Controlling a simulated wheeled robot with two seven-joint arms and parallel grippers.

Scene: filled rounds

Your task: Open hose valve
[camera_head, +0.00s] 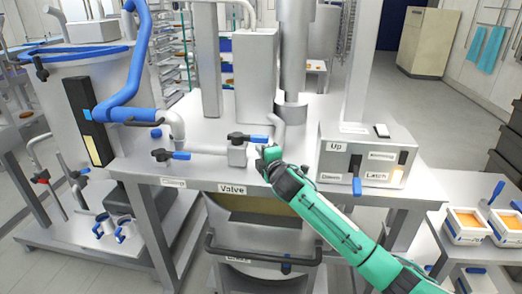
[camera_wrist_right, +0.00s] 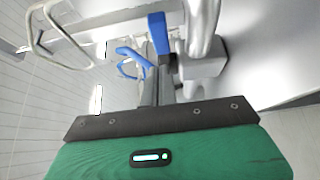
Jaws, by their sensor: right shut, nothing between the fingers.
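A small valve (camera_head: 247,137) with a black body and blue handle sits on top of a metal block on the steel table. A second black-and-blue valve (camera_head: 171,155) is to its left, on a horizontal pipe. A "Valve" label (camera_head: 232,189) is on the table's front edge below. My right gripper (camera_head: 268,154) is shut and empty, close to the right end of the first valve's handle; whether it touches is unclear. In the right wrist view a blue handle (camera_wrist_right: 158,33) appears just beyond the shut fingers (camera_wrist_right: 158,80), with another blue part (camera_wrist_right: 136,58) left of them. My left gripper is not in view.
A blue hose (camera_head: 137,70) runs from the upper left to a pipe on the table. A control box (camera_head: 367,155) with levers stands right of my gripper. A large steel vat (camera_head: 120,95) stands at left. Trays (camera_head: 466,226) with orange filling are at right.

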